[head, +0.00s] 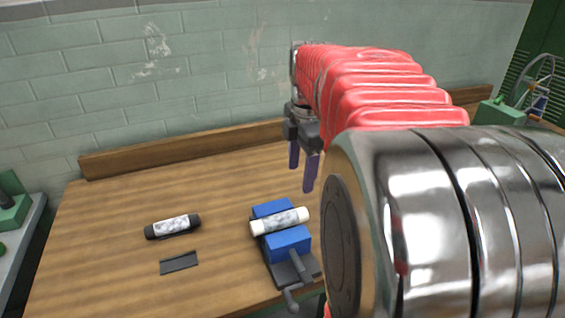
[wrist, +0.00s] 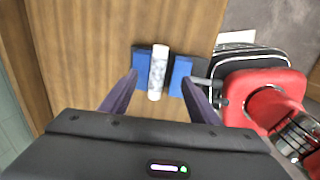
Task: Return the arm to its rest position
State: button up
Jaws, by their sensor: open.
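My gripper (head: 302,170) is open and empty above the wooden bench, toward its back edge. Its two purple fingers point down and stand apart, and they also show in the wrist view (wrist: 158,98). My red-sleeved arm reaches from the right of the head view and hides the right part of the bench. Below the gripper and nearer me, a blue vise (head: 288,243) holds a white cylinder (head: 281,221) lying between its two blue jaws. In the wrist view the cylinder (wrist: 158,75) appears between the fingers, with no contact visible.
The wooden bench (head: 110,235) carries a black-ended cylinder (head: 173,226) and a small dark flat piece (head: 179,263) on its left. A raised wooden ledge (head: 190,148) runs along the back, before a brick wall. Green machines stand at the far left (head: 12,210) and right (head: 497,112).

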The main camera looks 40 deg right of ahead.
dwell(0.4)
jog(key=s+a+f+m+t, duration=0.1)
jog(key=s+a+m, duration=0.2)
jog(key=a+m, duration=0.2)
jog(key=s+a+f+m+t, duration=0.1)
jog(key=a+m, duration=0.4)
jog(key=a, duration=0.6)
jog(key=s+a+f+m+t, duration=0.2)
jog(key=s+a+f+m, duration=0.1)
jog(key=a, duration=0.5)
jog(key=shift+s+a+m, duration=0.3)
jog(key=shift+s+m, duration=0.6)
jog(key=shift+s, duration=0.1)
jog(key=shift+s+f, duration=0.1)
